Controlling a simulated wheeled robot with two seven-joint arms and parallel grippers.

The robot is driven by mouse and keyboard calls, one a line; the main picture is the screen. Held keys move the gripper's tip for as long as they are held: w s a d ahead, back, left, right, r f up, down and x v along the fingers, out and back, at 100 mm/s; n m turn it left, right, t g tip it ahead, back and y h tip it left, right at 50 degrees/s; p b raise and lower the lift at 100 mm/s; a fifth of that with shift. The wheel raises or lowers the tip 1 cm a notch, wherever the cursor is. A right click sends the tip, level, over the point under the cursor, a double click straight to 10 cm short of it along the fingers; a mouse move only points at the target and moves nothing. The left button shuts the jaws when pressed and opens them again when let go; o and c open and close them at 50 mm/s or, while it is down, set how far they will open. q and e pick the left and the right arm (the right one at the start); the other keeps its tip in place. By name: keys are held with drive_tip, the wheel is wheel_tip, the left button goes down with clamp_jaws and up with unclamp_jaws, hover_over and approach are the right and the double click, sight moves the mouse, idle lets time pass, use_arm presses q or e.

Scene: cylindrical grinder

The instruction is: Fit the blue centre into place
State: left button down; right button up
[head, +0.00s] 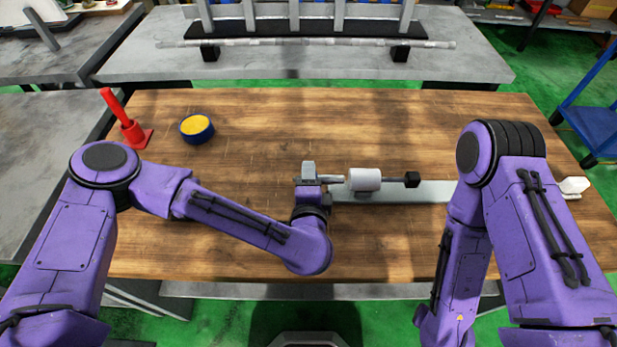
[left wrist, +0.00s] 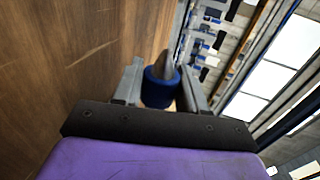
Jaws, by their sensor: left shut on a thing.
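My left gripper (left wrist: 160,92) is shut on the blue centre (left wrist: 158,90) in the left wrist view. The centre has a blue round body and a grey pointed tip, held between the two grey fingers. In the head view my left wrist is at the left end of the grinder's grey bed (head: 420,191), and I cannot make out the centre there. Whether the centre touches the grinder cannot be told. My right gripper is out of view.
A red post on a red base (head: 134,133) and a blue round dish with a yellow top (head: 196,129) stand at the back left of the wooden table (head: 270,120). A small white object (head: 574,186) is at the right edge. The table's back middle is clear.

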sight(342, 182)
use_arm(q)
drive_tip(key=shift+b, duration=0.4)
idle(0.5)
drive_tip(key=shift+b, duration=0.4)
idle(0.4)
drive_tip(key=shift+b, duration=0.35)
drive_tip(key=shift+d+b, duration=1.7)
drive_tip(key=shift+d, duration=1.95)
drive_tip(key=c, duration=0.5)
unclamp_jaws()
drive_tip(key=shift+c, duration=0.2)
